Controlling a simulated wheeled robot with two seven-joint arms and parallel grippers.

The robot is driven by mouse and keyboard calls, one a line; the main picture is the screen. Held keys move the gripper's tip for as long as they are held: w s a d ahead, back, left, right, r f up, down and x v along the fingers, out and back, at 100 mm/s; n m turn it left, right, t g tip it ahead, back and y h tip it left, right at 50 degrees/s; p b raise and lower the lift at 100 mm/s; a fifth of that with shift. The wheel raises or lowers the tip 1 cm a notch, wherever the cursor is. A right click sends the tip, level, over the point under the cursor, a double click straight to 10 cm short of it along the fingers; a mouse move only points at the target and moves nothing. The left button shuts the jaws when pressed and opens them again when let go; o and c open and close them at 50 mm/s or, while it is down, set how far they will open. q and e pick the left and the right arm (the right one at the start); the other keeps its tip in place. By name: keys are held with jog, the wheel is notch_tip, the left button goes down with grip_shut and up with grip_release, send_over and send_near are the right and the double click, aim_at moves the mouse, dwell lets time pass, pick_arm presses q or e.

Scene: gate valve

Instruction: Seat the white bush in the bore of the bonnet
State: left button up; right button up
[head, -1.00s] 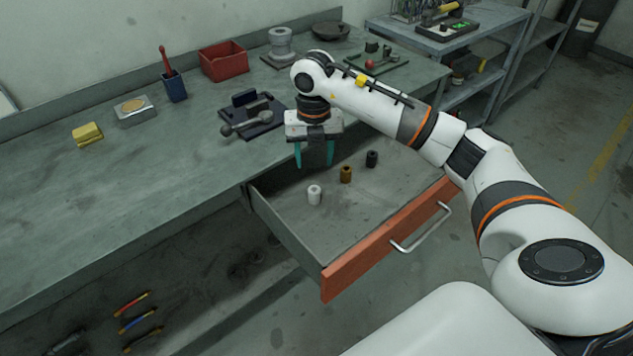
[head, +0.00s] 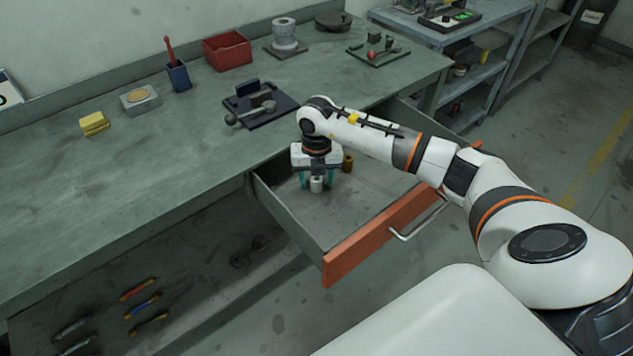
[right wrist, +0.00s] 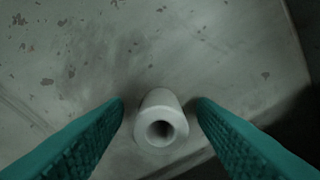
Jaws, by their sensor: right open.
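The white bush (head: 316,185) stands upright in the open drawer; the right wrist view shows it as a hollow white cylinder (right wrist: 160,118). My right gripper (head: 317,180) points down over it, open, with one teal finger on each side. In the right wrist view gaps show between the bush and both fingers (right wrist: 160,104). A grey flanged piece (head: 284,36) stands on a dark plate at the back of the bench; it may be the bonnet, but I cannot tell for sure, and its bore is not clear. My left gripper is not in view.
A brown bush (head: 348,163) stands in the drawer (head: 370,245) just right of my gripper. A dark vise-like fixture (head: 258,106), a red bin (head: 227,51), a blue cup (head: 178,77) and a green board (head: 374,52) are on the bench. The bench's left front is clear.

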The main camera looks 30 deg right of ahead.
jog(key=c, duration=1.1)
